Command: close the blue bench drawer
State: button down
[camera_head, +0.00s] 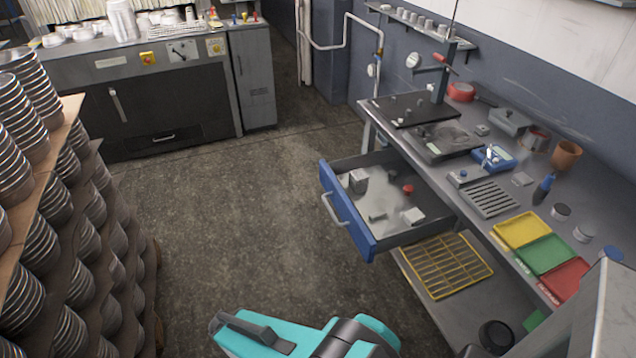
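The blue bench drawer (346,212) stands pulled well out from under the grey workbench (420,180). Its blue front has a pale bar handle (334,209) facing left, and its grey tray is open to view. Inside lie a grey block (358,180), a red knob-like part (408,189), a pale block (413,215) and other small pieces. Part of my teal and black arm shows at the bottom centre, in front of the drawer and apart from it. My gripper's fingers cannot be made out in this view.
Clear concrete floor (220,210) lies left of the drawer. A yellow rack (446,265) sits on the bench's lower shelf below the drawer. Tools and yellow, green and red trays cover the benchtop. A dark cabinet (150,100) stands behind.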

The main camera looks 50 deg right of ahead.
aim_at(388, 232)
jog(key=i, duration=0.9)
jog(key=u, duration=0.05)
